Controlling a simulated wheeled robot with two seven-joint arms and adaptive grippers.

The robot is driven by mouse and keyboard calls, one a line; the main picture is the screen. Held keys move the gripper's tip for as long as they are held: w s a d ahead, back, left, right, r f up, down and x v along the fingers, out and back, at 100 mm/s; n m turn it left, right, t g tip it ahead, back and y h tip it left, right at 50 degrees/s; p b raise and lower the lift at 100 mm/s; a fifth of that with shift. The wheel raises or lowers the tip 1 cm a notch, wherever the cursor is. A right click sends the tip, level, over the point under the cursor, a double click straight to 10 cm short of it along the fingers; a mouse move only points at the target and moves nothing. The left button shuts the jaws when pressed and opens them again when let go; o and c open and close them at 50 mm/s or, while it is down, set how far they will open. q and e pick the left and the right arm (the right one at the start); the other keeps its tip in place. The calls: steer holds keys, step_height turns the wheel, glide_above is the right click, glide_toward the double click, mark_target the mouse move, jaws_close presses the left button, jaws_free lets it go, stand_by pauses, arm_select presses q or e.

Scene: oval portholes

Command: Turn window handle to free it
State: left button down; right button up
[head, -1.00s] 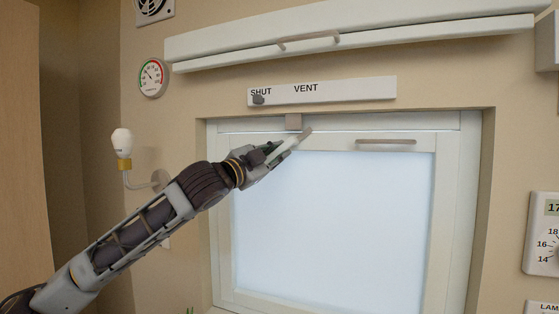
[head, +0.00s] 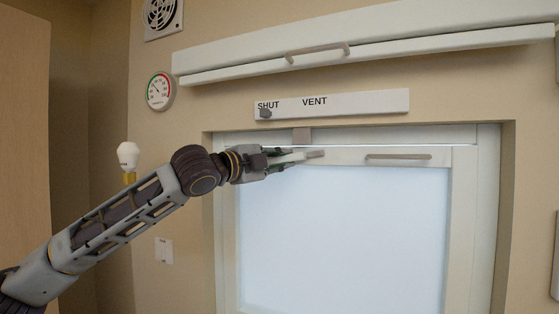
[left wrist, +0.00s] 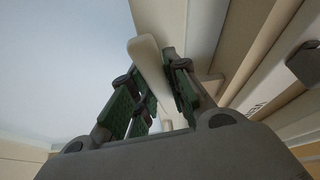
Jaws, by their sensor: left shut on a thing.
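The window (head: 345,235) is a white frame with a pale pane, set in a recess. Its short beige handle (head: 316,154) is at the top left of the sash, lying nearly level just below a small brownish block (head: 302,135) on the upper frame. My left gripper (head: 296,156) is shut on the handle from the left, and the handle's end sticks out past the fingers. In the left wrist view the pale handle (left wrist: 148,62) lies between the two green-padded fingers (left wrist: 158,92). The fingers hide the handle's pivot. My right gripper is not in view.
A bar handle (head: 398,156) is fixed on the sash top to the right. Above are the SHUT/VENT strip (head: 345,103) with a dark knob and a long white box (head: 400,50) with a handle. A lamp (head: 128,157) and a round gauge (head: 160,91) are at left.

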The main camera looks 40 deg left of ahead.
arm_select(q)
steer(key=shift+r+m+g+p, duration=0.4)
steer(key=shift+m+p, duration=0.3)
steer(key=shift+m, duration=0.3)
steer(key=c, duration=1.4)
jaws_free()
steer(key=shift+o, duration=0.2)
